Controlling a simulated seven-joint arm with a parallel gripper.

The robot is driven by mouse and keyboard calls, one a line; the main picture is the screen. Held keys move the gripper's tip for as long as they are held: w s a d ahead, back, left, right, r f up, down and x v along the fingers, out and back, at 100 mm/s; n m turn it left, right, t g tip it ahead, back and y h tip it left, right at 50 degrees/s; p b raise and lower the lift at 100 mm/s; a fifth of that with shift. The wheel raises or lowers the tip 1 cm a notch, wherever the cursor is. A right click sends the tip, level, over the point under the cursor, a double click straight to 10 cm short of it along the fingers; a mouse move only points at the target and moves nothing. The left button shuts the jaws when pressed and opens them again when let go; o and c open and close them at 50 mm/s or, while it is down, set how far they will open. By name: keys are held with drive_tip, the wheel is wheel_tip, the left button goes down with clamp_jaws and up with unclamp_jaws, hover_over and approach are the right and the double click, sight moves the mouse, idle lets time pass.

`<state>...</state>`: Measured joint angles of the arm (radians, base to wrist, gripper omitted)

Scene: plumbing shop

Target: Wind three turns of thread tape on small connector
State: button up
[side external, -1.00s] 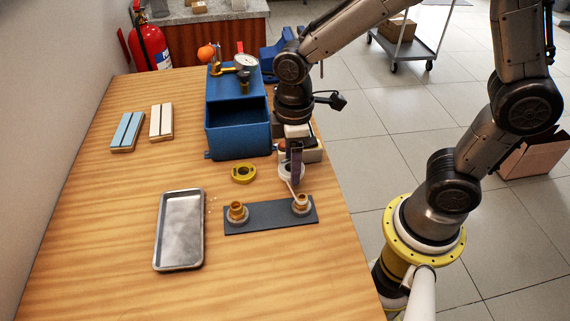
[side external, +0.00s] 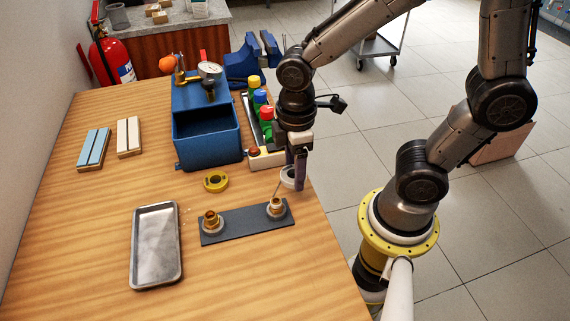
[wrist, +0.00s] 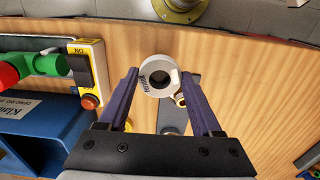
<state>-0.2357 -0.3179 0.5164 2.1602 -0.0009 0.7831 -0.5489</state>
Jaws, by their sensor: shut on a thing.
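My gripper (side external: 297,180) is shut on a white tape roll (side external: 287,178), above the bench behind and slightly right of the right-hand brass connector (side external: 276,205). A thin strand of tape runs from the roll down to that connector. The wrist view shows the roll (wrist: 147,84) between my two purple fingers (wrist: 160,74), with the connector (wrist: 181,99) partly hidden behind it. A second brass connector (side external: 211,219) stands at the left end of the same dark plate (side external: 243,223). How many turns lie on the thread is too small to tell.
A yellow roll (side external: 216,182) lies behind the plate. A metal tray (side external: 156,245) is at front left. A blue box (side external: 207,148) with a gauge stands behind, beside coloured valves (side external: 262,105) and a button box (side external: 266,157). The bench's right edge is close to my gripper.

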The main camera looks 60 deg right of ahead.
drive_tip(key=shift+s+a, duration=0.3)
drive_tip(key=shift+s, duration=0.5)
drive_tip(key=shift+s+a, duration=0.25)
drive_tip(key=shift+s, duration=0.5)
drive_tip(key=shift+s+a, duration=0.65)
drive_tip(key=shift+a, duration=0.1)
drive_tip(key=shift+s+a, duration=0.4)
drive_tip(key=shift+a, duration=0.1)
drive_tip(key=shift+s+a, duration=0.15)
drive_tip(key=shift+a, duration=0.65)
drive_tip(key=shift+s+a, duration=0.1)
drive_tip(key=shift+a, duration=0.65)
wheel_tip(320, 180, up, 8)
drive_tip(key=s, duration=0.2)
drive_tip(key=shift+f, duration=0.2)
